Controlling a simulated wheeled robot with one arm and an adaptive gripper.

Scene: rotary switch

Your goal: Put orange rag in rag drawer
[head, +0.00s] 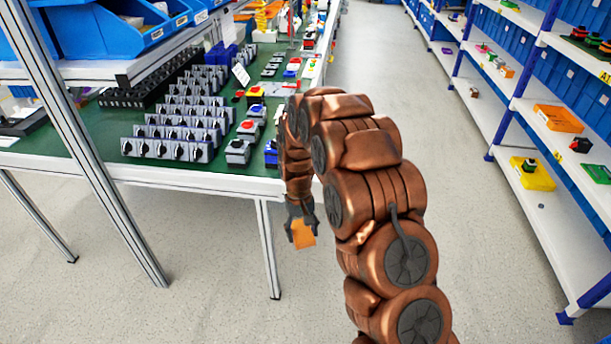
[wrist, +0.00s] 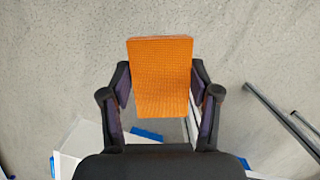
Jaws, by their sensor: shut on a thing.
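The orange rag (head: 302,233) is held in my gripper (head: 300,212) in the head view, beside the near edge of the green-topped workbench and over the floor. In the wrist view the rag (wrist: 160,75) is a flat, textured orange rectangle between the two fingers of my gripper (wrist: 160,88). The fingers are shut on its sides. No drawer that I can identify as the rag drawer shows in either view.
The green workbench (head: 75,165) at left carries rows of grey rotary switches (head: 167,150) and several switch boxes with red or blue parts. Blue bins (head: 120,30) sit above it. Shelves (head: 520,100) line the right. The aisle floor (head: 470,230) is clear.

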